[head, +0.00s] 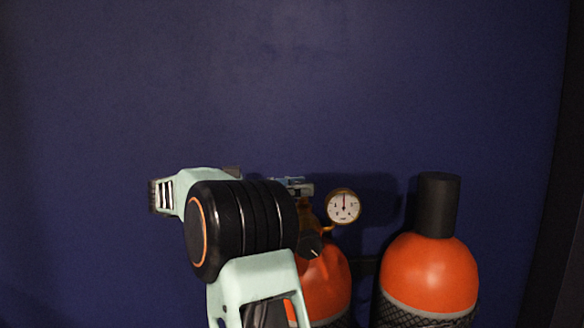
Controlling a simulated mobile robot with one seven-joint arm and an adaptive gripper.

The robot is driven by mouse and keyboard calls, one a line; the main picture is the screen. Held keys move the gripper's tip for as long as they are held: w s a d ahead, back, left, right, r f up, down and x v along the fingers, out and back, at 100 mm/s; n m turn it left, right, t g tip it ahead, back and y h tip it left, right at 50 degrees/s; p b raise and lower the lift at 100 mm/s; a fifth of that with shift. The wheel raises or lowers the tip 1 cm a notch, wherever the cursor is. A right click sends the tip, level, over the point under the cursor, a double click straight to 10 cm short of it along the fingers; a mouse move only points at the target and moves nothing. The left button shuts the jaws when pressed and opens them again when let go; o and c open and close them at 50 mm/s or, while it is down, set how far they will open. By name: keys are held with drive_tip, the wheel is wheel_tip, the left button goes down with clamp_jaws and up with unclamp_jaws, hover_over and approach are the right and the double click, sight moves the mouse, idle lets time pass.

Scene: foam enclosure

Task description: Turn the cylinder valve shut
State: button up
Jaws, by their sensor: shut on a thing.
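The left orange cylinder (325,288) stands partly behind my arm, with a brass valve body (308,212) on top. A round white pressure gauge (343,206) sticks out to the right of the valve. A black knob (311,244) with a pale line sits at the front of the valve, partly covered by my arm. My gripper (296,187) shows only in part, as grey metal pieces at the top of the valve. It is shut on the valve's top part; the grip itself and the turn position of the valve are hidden.
A second orange cylinder (430,270) with a black cap (438,204) and dark netting stands upright to the right. A plain blue wall (300,80) rises behind; the space above the cylinders is clear.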

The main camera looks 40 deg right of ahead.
sight(297, 183)
drive_tip(key=shift+w+r+m+g+y+p, duration=0.1)
drive_tip(key=shift+w+m+g+y+p, duration=0.1)
drive_tip(key=shift+m+g+y+p, duration=1.15)
drive_tip(key=shift+d+m+g, duration=0.1)
drive_tip(key=shift+m+g, duration=0.25)
drive_tip(key=shift+g, duration=0.5)
drive_tip(key=shift+m+g+y, duration=0.3)
drive_tip(key=shift+y, duration=0.25)
drive_tip(key=o, duration=1.2)
drive_tip(key=shift+d, duration=0.1)
drive_tip(key=shift+c, duration=0.2)
drive_tip(key=shift+r, duration=4.9)
drive_tip(key=shift+d, duration=0.1)
